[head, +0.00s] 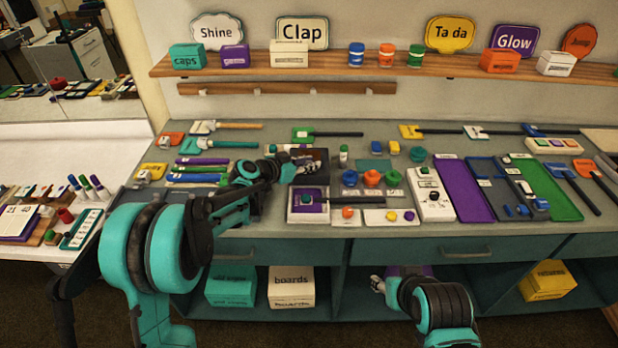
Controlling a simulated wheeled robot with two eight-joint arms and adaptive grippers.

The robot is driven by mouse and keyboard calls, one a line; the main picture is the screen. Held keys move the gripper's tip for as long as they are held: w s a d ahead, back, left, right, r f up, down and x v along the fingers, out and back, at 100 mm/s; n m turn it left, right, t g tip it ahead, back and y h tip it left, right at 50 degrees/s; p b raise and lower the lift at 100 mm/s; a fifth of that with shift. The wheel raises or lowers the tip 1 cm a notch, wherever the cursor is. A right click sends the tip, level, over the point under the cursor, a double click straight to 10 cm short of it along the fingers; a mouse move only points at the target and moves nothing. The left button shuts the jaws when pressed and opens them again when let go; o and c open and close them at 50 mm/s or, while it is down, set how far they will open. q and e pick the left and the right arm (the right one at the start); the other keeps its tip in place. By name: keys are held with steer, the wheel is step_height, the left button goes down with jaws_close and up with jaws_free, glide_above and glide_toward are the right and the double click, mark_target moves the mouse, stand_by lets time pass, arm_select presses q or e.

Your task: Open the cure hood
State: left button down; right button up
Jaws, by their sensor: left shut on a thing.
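A dark brown, box-like thing that looks like the cure hood (321,156) stands on the bench near the middle. My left gripper (298,167) reaches in from the left and is at the hood's left front side. It is shut on a part of it that looks like the hood's edge or handle; the fingers hide the exact contact. How far the hood is open cannot be told. My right gripper (379,284) is low in front of the bench, away from the hood, and its fingers are too small and dark to read.
A white and purple device (307,218) sits just in front of the hood. Coloured pots (372,179) and a white dial box (431,205) stand to the right. Handled tools (225,145) lie at left. A wooden shelf (440,68) runs above.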

arm_select(q)
steer(key=shift+w, duration=0.65)
steer(key=c, duration=1.3)
jaws_free()
steer(key=shift+c, duration=0.2)
steer(key=v, duration=1.2)
